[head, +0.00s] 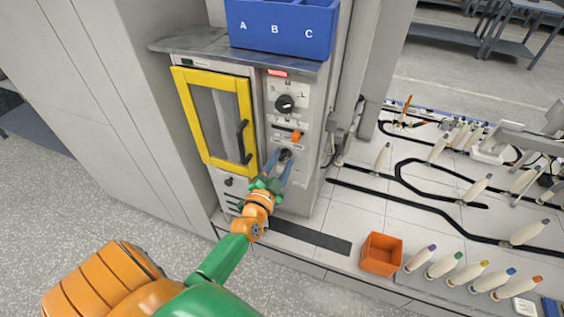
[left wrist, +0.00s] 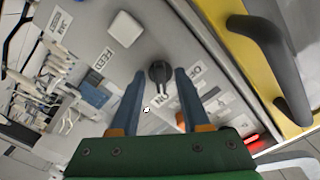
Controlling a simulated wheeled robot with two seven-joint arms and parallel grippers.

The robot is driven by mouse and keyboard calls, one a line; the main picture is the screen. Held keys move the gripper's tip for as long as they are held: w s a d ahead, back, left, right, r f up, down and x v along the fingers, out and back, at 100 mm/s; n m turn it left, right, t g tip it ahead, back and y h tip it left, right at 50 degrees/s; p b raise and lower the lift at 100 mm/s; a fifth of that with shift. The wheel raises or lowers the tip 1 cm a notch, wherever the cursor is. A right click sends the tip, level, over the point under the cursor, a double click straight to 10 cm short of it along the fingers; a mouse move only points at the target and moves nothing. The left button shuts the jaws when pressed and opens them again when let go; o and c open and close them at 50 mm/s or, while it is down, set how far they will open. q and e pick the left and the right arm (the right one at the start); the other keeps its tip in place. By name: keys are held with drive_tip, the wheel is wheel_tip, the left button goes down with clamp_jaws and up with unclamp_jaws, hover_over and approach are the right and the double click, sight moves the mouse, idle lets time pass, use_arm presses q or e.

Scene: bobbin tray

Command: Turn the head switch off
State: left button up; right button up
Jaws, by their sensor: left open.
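A small black rotary switch (head: 285,154) sits low on the grey control panel, right of the yellow-framed door. In the left wrist view the black switch (left wrist: 160,72) has ON and OFF labels beside it. Its narrow part points toward the ON label (left wrist: 162,98); the OFF label (left wrist: 194,72) is to the right. No "head" label is readable. My left gripper (head: 279,160) is at the switch, its blue fingers open. In the left wrist view the fingers (left wrist: 158,78) stand on either side of the switch, with gaps showing. My right gripper is not in view.
Above the switch are an orange lever (head: 296,136) and a larger black knob (head: 285,103). The yellow-framed door (head: 247,120) with its dark handle is close on the left. A blue A-B-C bin (head: 280,45) stands on top. An orange box (head: 382,253) sits below right.

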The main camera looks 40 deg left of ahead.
use_arm(q)
drive_tip(key=shift+s+r, duration=0.1)
drive_tip(key=shift+s, duration=0.05)
clamp_jaws()
drive_tip(key=n, duration=0.4)
drive_tip(key=shift+p, duration=0.3)
drive_tip(key=n, duration=0.4)
drive_tip(key=shift+n, duration=0.3)
drive_tip(key=n, duration=0.4)
drive_tip(key=shift+n, duration=1.6)
drive_tip(key=shift+r+n, duration=0.1)
drive_tip(key=shift+n, duration=0.2)
unclamp_jaws()
drive_tip(key=shift+d, duration=0.1)
